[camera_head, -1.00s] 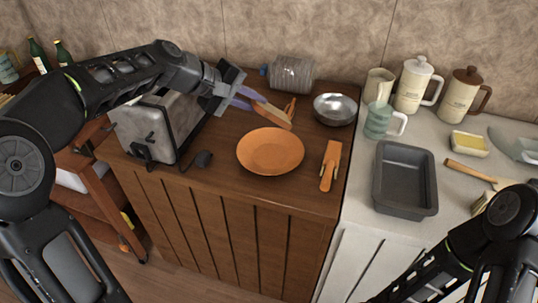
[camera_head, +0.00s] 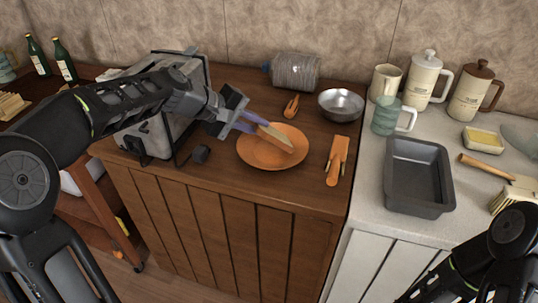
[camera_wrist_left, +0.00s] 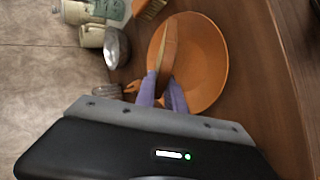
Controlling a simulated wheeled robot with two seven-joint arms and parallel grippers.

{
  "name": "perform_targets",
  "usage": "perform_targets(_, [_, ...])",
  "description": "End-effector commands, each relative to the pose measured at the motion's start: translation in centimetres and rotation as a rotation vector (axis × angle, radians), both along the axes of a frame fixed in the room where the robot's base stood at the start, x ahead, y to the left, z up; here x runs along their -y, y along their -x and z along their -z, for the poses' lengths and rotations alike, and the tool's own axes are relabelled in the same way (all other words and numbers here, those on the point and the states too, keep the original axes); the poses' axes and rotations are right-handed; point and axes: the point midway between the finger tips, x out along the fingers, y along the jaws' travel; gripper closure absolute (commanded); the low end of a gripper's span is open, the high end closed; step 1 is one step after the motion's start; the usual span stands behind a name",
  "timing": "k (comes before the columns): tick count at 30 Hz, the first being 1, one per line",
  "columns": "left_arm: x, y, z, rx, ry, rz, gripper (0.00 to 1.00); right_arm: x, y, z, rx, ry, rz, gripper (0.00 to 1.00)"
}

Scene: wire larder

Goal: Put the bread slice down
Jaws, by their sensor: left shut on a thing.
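The bread slice (camera_head: 276,138) is a thin, light brown piece held edge-on over the orange plate (camera_head: 258,160). In the left wrist view the slice (camera_wrist_left: 167,52) lies across the left part of the plate (camera_wrist_left: 208,62). My left gripper (camera_head: 258,124) has purple fingers shut on one end of the slice; the fingers also show in the left wrist view (camera_wrist_left: 163,92). I cannot tell whether the slice touches the plate. My right arm shows at the lower right, but its gripper is out of view.
A toaster (camera_head: 157,136) stands left of the plate, partly behind my left arm. Orange tongs (camera_head: 291,107), a metal bowl (camera_head: 341,104) and a clear bottle (camera_head: 293,72) are behind.

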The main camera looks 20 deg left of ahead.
Motion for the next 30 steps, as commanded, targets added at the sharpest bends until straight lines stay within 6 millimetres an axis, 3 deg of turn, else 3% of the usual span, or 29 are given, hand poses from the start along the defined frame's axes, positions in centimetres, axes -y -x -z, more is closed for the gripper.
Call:
perform_targets(7, [0.0, 0.0, 0.0, 0.000, 0.000, 0.000, 1.00, 0.0, 0.0, 0.0, 0.000, 0.000, 0.000, 0.64])
perform_targets(8, [0.0, 0.0, 0.0, 0.000, 0.000, 0.000, 0.84, 0.0, 0.0, 0.0, 0.000, 0.000, 0.000, 0.64])
perform_targets(12, [0.0, 0.0, 0.0, 0.000, 0.000, 0.000, 0.72, 0.0, 0.0, 0.0, 0.000, 0.000, 0.000, 0.64])
perform_targets(22, [-0.2, 0.1, -0.3, 0.000, 0.000, -0.001, 0.72, 0.0, 0.0, -0.1, 0.000, 0.000, 0.000, 0.64])
perform_targets(30, [-1.8, 1.7, -2.3, 0.002, -0.001, -0.002, 0.72, 0.0, 0.0, -0.7, 0.000, 0.000, 0.000, 0.64])
